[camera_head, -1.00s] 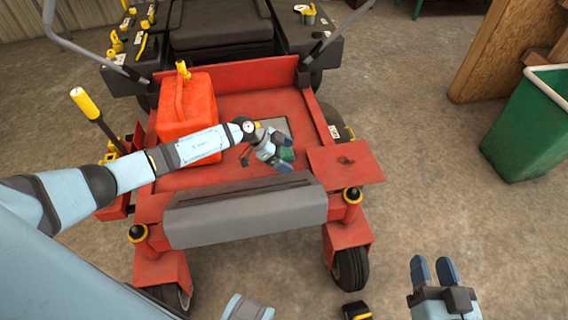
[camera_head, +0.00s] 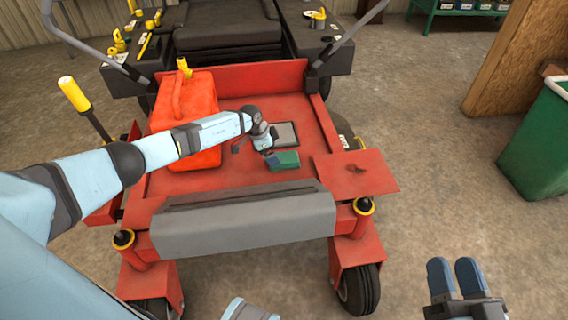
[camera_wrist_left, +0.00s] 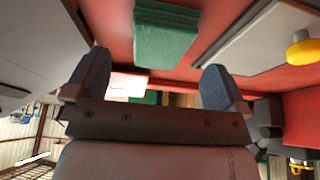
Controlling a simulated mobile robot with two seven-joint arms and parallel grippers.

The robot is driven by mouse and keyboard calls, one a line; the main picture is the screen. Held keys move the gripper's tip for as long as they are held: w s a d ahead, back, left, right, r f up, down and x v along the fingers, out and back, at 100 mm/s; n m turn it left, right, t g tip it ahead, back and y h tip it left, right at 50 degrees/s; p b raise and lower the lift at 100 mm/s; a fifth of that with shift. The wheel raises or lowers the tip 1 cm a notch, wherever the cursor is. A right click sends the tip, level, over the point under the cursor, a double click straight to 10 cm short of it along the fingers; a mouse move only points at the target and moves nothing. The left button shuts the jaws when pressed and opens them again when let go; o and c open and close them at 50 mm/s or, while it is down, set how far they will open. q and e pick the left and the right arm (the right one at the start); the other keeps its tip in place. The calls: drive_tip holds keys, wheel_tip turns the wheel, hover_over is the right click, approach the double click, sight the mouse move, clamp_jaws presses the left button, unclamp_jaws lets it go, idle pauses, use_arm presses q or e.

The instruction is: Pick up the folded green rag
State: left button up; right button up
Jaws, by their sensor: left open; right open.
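The folded green rag (camera_head: 284,160) lies on the red deck (camera_head: 220,180) of the mower, just in front of a grey framed plate. It also shows in the left wrist view (camera_wrist_left: 166,33), ahead of and between my left fingers. My left gripper (camera_head: 270,158) is just to the left of the rag in the head view. In the left wrist view my left gripper (camera_wrist_left: 155,85) is open with nothing between its fingers. My right gripper (camera_head: 456,278) is at the lower right over the concrete floor, well away from the rag.
A red fuel can (camera_head: 186,118) stands on the deck left of the rag, near my left arm. A grey footplate (camera_head: 245,222) edges the deck's front. A green bin (camera_head: 540,145) and a wooden panel (camera_head: 512,60) stand at the right. The floor between is clear.

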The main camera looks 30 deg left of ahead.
sight(284, 160)
use_arm(q)
drive_tip(key=b+x, duration=0.3)
drive_tip(key=x, duration=0.2)
drive_tip(key=shift+w, duration=0.2)
use_arm(e)
drive_tip(key=f+g, duration=0.1)
drive_tip(key=f, duration=0.1)
drive_tip(key=f+g, duration=0.1)
drive_tip(key=f, duration=0.2)
drive_tip(key=shift+w+a+f, duration=0.1)
drive_tip(key=shift+a+f, duration=0.05)
drive_tip(key=shift+a, duration=0.05)
use_arm(q)
drive_tip(key=shift+c, duration=0.5)
drive_tip(key=c, duration=0.9)
